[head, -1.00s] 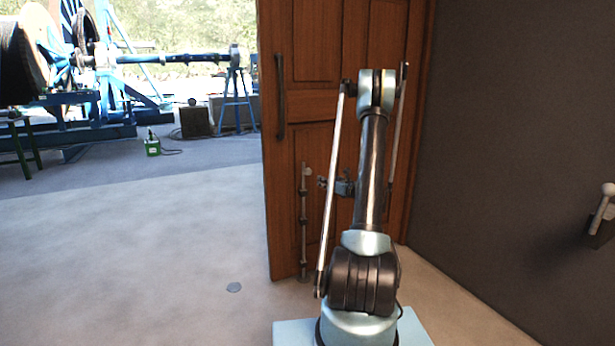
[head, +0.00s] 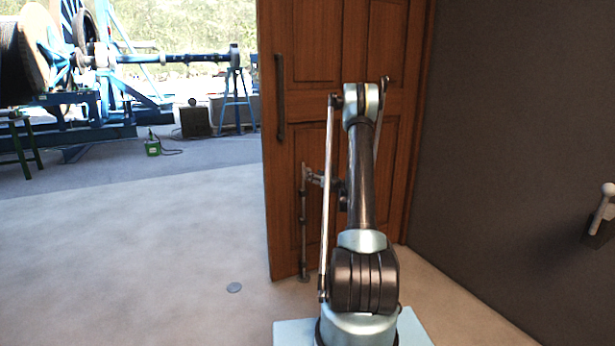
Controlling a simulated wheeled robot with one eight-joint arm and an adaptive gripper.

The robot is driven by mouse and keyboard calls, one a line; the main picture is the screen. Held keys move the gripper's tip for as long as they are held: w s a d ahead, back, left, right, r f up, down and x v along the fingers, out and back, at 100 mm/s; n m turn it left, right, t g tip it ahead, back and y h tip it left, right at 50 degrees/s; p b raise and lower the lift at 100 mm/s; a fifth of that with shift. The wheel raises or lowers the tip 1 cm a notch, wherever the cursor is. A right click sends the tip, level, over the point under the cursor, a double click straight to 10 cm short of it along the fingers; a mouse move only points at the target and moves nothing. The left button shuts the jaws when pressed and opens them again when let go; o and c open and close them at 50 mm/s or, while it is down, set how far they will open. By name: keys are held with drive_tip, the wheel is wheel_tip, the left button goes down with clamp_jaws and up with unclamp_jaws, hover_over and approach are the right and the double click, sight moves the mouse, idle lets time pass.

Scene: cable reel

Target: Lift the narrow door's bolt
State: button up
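The narrow door (head: 290,225) is brown panelled wood. Its bolt (head: 302,220) is a thin grey upright rod low on the door's left side, running down to the floor. My gripper (head: 313,178) is at the bolt's upper end, just right of the rod. It is small here and partly hidden behind my arm's thin rod, so I cannot tell whether its fingers are open, shut or touching the bolt.
A dark pull handle (head: 281,98) is higher on the door. A dark wall (head: 520,130) with a lever (head: 603,205) is on the right. Open floor is on the left, with blue reel stands (head: 110,130) beyond.

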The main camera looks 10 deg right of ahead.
drive_tip(key=shift+x, duration=3)
